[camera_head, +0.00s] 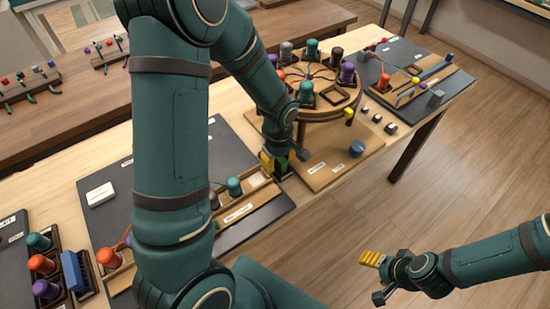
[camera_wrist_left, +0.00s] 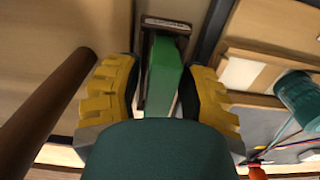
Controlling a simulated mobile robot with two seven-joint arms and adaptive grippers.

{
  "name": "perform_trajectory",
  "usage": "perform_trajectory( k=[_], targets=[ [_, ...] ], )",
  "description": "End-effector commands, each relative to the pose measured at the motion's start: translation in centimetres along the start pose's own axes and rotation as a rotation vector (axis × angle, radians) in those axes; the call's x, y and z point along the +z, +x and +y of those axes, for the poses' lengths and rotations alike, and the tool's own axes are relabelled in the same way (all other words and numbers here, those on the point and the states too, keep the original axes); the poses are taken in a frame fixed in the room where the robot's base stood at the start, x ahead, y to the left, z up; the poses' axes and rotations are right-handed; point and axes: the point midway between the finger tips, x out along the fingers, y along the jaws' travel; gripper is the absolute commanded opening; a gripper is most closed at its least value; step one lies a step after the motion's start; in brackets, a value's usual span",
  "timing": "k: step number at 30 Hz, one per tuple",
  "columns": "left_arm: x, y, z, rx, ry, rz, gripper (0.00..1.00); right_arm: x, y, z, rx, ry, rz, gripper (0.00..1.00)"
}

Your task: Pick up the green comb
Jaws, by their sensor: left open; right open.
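The green comb (camera_wrist_left: 162,75) stands in a narrow dark holder (camera_wrist_left: 146,45) with a small label at its far end. In the head view, a bit of green (camera_head: 281,164) shows at my left gripper (camera_head: 274,164), mostly hidden by the fingers. My left gripper is open, and in the left wrist view its yellow fingers (camera_wrist_left: 162,100) lie on either side of the comb. Whether they touch it I cannot tell. My right gripper (camera_head: 371,260) is open and empty, over the floor at the lower right.
A round braiding stand (camera_head: 318,112) with several coloured bobbins rises just beyond my left gripper. A tray (camera_head: 262,208) with a teal bobbin (camera_head: 234,187) is close by on the near side. A blue knob-like piece (camera_head: 357,148) sits on the board to the right.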

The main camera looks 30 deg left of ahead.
Motion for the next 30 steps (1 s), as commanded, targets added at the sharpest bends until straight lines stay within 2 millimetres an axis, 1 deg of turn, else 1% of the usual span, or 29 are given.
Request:
perform_trajectory(
  k=[4, 5, 6, 8, 23, 26, 30],
  targets=[
    [0.0, -0.1, 0.0, 0.000, 0.000, 0.000, 0.39, 0.0, 0.0, 0.0, 0.000, 0.000, 0.000, 0.61],
    [0.0, -0.1, 0.0, 0.000, 0.000, 0.000, 0.35, 0.0, 0.0, 0.0, 0.000, 0.000, 0.000, 0.61],
    [0.0, -0.1, 0.0, 0.000, 0.000, 0.000, 0.21, 0.0, 0.0, 0.0, 0.000, 0.000, 0.000, 0.61],
    [0.0, -0.1, 0.0, 0.000, 0.000, 0.000, 0.00, 0.0, 0.0, 0.0, 0.000, 0.000, 0.000, 0.61],
    [0.0, -0.2, 0.0, -0.001, 0.000, 0.000, 0.00, 0.0, -0.1, 0.0, 0.000, 0.000, 0.000, 0.61],
    [0.0, -0.7, 0.0, 0.000, 0.001, 0.001, 0.00, 0.0, -0.2, -0.1, 0.000, 0.000, 0.000, 0.61],
    [0.0, -2.3, 0.1, 0.003, 0.001, 0.002, 0.00, 0.0, -0.6, -0.2, 0.000, 0.000, -0.002, 0.61]
  ],
)
